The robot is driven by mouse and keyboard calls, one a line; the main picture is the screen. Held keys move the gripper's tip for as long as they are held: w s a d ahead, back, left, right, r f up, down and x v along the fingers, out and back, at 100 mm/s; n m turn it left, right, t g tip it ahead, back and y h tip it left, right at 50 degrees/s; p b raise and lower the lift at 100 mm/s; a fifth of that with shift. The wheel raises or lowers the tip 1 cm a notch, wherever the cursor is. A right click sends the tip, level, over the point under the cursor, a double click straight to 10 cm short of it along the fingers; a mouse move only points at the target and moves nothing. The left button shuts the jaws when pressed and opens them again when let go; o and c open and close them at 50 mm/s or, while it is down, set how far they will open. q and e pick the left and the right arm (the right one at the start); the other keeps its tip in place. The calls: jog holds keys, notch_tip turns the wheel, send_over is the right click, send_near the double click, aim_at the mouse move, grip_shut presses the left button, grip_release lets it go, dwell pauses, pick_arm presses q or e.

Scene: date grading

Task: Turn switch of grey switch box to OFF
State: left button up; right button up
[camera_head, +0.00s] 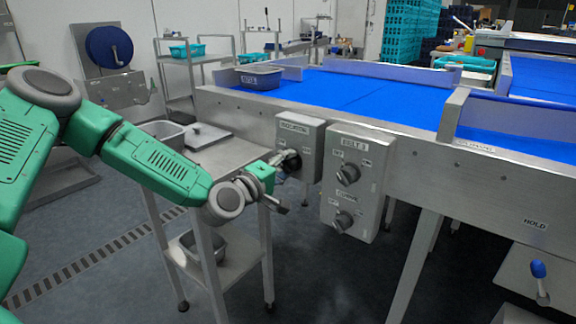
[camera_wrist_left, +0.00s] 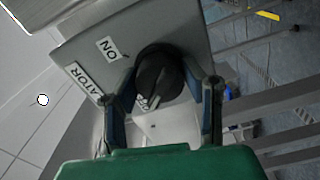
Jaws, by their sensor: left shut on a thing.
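The grey switch box (camera_head: 310,143) with a label that seems to read "ISOLATOR" hangs on the side of the conveyor frame. Its black rotary switch (camera_head: 292,160) is partly covered by my left gripper (camera_head: 281,161) in the head view. In the left wrist view the black switch (camera_wrist_left: 162,72) sits between the two fingers of my left gripper (camera_wrist_left: 163,88), which are shut on it. An "ON" label (camera_wrist_left: 113,48) shows beside the switch on the box face (camera_wrist_left: 140,35). My right gripper is not in view.
A metal trolley (camera_head: 235,152) stands below my left arm.

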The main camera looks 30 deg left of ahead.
pick_arm(q)
jog(key=o, duration=1.1)
jog(key=shift+a+f, duration=0.15)
jog(key=shift+f, duration=0.15)
jog(key=shift+o, duration=0.2)
jog(key=shift+a, duration=0.1)
jog(key=shift+r, duration=0.1)
jog(key=shift+s, duration=0.55)
jog(key=s+a, duration=0.1)
jog(key=s, duration=1)
